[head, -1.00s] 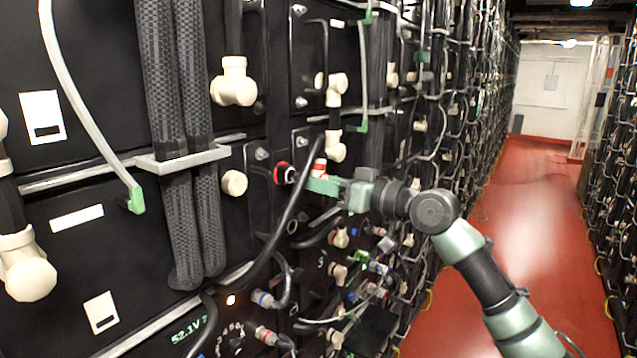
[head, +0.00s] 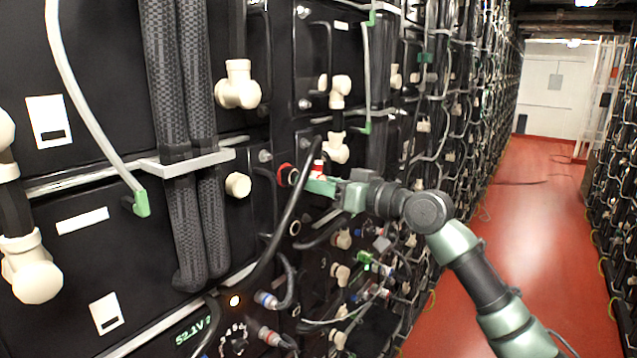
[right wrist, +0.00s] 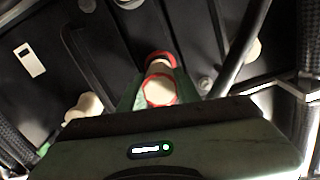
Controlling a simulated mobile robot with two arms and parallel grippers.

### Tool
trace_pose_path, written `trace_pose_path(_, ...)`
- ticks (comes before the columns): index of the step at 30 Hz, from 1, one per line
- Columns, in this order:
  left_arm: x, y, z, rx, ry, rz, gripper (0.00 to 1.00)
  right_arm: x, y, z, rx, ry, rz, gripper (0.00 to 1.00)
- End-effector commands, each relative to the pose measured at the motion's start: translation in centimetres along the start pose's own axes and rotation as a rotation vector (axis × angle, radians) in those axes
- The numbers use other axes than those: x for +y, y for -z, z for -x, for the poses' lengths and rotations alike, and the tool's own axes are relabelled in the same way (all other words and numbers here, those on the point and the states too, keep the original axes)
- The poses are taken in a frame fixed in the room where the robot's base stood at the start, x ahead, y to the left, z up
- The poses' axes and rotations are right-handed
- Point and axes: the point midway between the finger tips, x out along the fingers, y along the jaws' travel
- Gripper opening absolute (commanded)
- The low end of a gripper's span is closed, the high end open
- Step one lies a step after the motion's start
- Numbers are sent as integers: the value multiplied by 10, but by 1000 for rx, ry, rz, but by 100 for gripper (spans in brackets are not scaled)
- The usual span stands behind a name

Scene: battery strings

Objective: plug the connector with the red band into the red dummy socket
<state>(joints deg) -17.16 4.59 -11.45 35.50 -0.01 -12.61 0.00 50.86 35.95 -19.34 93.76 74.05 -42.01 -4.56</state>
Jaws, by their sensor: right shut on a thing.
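The red dummy socket (head: 285,174) is a red ring on the black battery front, left of my right gripper in the head view. It also shows in the right wrist view (right wrist: 160,57), just beyond the connector. The connector with the red band (head: 318,167) is pale, and its white body and red ring show in the right wrist view (right wrist: 160,90). My right gripper (head: 318,186) is shut on it with green fingers, close in front of the socket. The connector lines up roughly with the socket; I cannot tell whether its tip has entered. My left gripper is not in view.
Pale elbow connectors (head: 336,148) stick out above my gripper. Several plugs and thin cables crowd the panel below.

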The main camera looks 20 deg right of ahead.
Motion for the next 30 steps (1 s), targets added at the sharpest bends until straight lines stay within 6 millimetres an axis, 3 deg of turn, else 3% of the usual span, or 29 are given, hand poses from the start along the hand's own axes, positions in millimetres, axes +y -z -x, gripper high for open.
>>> trace_pose_path(24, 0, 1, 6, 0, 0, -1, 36, -1, 2, -21, 3, 2, 0, 0)
trace_pose_path(25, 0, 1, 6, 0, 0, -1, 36, -1, 1, -20, 3, 1, 0, 41)
trace_pose_path(27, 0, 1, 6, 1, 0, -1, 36, -1, 1, -20, 3, 1, 0, 58)
trace_pose_path(30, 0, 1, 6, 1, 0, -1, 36, 0, 1, -20, 2, 1, 0, 58)
